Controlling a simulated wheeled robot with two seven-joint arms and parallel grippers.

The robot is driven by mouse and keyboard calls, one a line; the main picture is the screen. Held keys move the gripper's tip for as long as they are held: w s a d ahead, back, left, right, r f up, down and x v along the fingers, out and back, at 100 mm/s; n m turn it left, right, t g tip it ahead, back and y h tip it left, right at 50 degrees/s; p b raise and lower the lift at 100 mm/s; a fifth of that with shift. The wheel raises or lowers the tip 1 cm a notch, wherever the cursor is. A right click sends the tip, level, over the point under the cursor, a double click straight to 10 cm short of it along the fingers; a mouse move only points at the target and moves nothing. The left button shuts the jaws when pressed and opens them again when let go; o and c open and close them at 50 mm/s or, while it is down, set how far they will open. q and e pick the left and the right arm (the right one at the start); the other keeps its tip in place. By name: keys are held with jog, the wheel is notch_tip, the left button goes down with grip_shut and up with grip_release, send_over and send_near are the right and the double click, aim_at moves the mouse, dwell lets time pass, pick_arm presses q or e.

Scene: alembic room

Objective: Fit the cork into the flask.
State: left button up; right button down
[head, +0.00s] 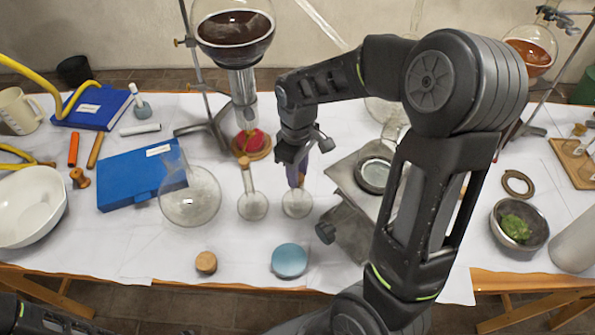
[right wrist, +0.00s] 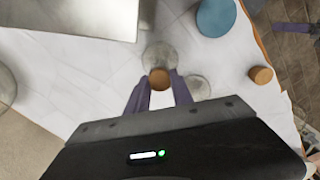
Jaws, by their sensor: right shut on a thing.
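My right gripper (head: 297,183) points down over a small clear glass flask (head: 297,204) on the white-covered table. Its purple fingers are shut on a brown cork (right wrist: 159,79), seen from above in the right wrist view. The flask's round body (right wrist: 160,54) shows just beyond the cork there. The flask's neck is hidden by the fingers, and I cannot tell whether the cork touches it. A similar flask (head: 253,206) with a cork (head: 243,162) at its top stands just to the left.
A loose cork (head: 206,262) and a blue disc (head: 290,259) are near the front edge. A stand with a big dark-filled flask (head: 235,30) rises behind. A grey metal apparatus (head: 350,222) is close on the right.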

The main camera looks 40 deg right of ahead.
jog(key=c, duration=1)
grip_release()
jog(key=shift+c, duration=0.2)
jog(key=shift+o, duration=0.6)
jog(key=shift+o, duration=1.4)
jog(key=shift+r, duration=0.1)
jog(key=shift+r+p, duration=2.7)
jog(key=shift+r, duration=0.7)
